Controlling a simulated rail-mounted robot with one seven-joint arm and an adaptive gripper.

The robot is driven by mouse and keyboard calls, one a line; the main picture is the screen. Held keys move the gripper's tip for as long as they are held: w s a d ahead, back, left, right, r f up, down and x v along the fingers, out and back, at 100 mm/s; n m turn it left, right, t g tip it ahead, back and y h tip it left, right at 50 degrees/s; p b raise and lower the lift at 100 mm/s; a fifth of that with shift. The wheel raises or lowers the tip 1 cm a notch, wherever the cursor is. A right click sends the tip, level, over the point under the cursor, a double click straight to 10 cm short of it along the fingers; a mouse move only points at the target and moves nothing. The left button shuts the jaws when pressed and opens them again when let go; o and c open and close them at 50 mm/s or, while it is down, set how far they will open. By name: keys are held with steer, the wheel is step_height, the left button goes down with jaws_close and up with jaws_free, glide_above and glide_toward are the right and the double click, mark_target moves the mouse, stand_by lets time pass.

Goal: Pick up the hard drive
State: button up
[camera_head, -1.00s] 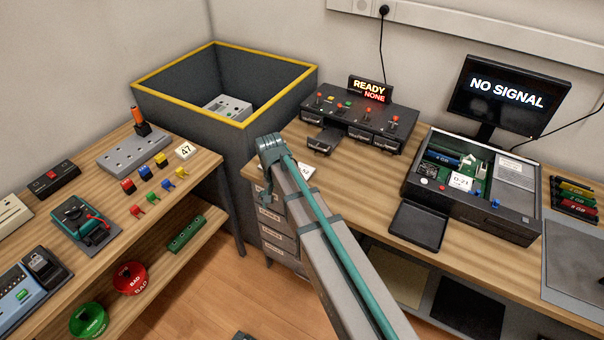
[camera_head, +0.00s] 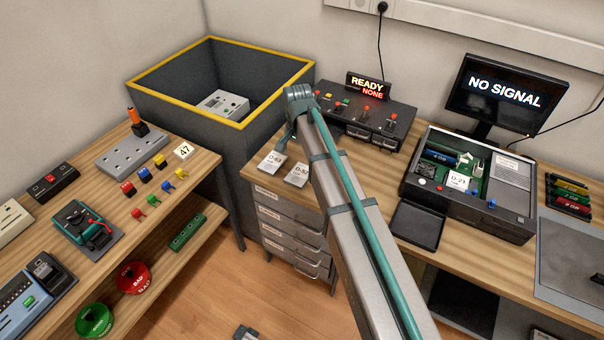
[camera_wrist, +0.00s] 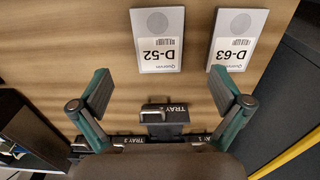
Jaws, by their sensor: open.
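Two flat pale hard drives lie on the desk: D-52 (camera_head: 297,175) and, left of it, D-63 (camera_head: 271,162). In the wrist view, D-52 (camera_wrist: 160,40) is top centre and D-63 (camera_wrist: 238,38) to its right, both label up. A label D-21 (camera_head: 457,181) shows inside the open computer case. My gripper (camera_wrist: 161,90) is open and empty, its fingers spread either side of the tray 2 front in the wrist view, with both drives beyond the fingertips. In the head view my arm mostly hides the gripper.
The drive dock (camera_head: 380,118) with its trays stands at the back, its sign (camera_head: 368,88) reading READY, NONE. The computer case (camera_head: 500,205) and a black tray (camera_head: 418,226) are to the right. A yellow-rimmed bin (camera_head: 150,95) stands left of the desk.

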mark_target(300, 174)
steer(key=shift+w+d+f+p, duration=0.1)
steer(key=shift+f+p, duration=0.5)
steer(key=shift+f, duration=1.3)
steer(key=shift+d+f+p, duration=0.1)
steer(key=shift+f+p, duration=0.45)
steer(key=shift+f, duration=1.3)
steer(key=shift+c, duration=0.3)
steer(key=c, duration=1.4)
steer(key=shift+r, duration=0.2)
steer(key=shift+c, duration=0.2)
